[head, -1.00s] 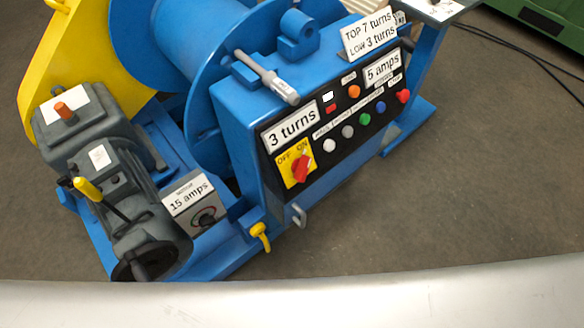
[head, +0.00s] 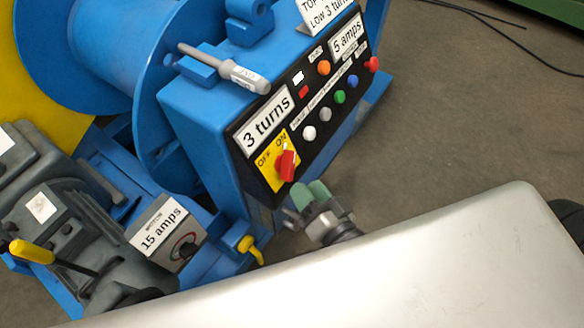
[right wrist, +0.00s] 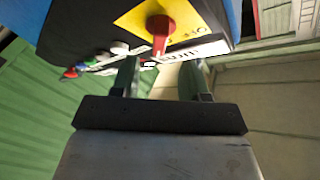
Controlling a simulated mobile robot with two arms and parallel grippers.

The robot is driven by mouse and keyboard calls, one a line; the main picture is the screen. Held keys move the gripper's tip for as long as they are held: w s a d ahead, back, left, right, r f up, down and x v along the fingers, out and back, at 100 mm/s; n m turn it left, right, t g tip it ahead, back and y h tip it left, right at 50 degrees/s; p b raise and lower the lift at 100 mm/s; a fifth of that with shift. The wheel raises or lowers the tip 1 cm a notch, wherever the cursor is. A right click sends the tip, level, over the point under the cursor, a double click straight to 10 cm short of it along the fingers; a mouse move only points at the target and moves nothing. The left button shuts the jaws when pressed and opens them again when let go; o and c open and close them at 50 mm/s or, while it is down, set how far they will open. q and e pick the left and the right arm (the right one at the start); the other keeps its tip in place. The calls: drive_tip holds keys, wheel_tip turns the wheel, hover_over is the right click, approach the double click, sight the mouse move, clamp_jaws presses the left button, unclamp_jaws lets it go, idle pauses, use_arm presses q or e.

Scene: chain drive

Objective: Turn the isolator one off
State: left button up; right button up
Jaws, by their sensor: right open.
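The isolator is a red rotary knob (head: 286,166) on a yellow OFF/ON plate (head: 268,170) at the lower left of the black control panel. Its handle lies toward the ON side of the plate. In the right wrist view the red knob (right wrist: 160,32) hangs ahead of the fingers, on its yellow plate (right wrist: 133,20). My right gripper (head: 307,194) is below and right of the knob in the head view, apart from it. In the right wrist view its two fingers (right wrist: 163,78) are spread with nothing between them. My left gripper is not in view.
Beside the isolator are a white button (head: 309,133) and several coloured buttons. A yellow hook (head: 248,246) sticks out below the blue cabinet (head: 190,105). A grey box marked 15 amps (head: 168,235) stands left.

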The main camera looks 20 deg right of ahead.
sight(293, 170)
drive_tip(key=x, duration=0.6)
drive_tip(key=shift+c, duration=0.4)
clamp_jaws()
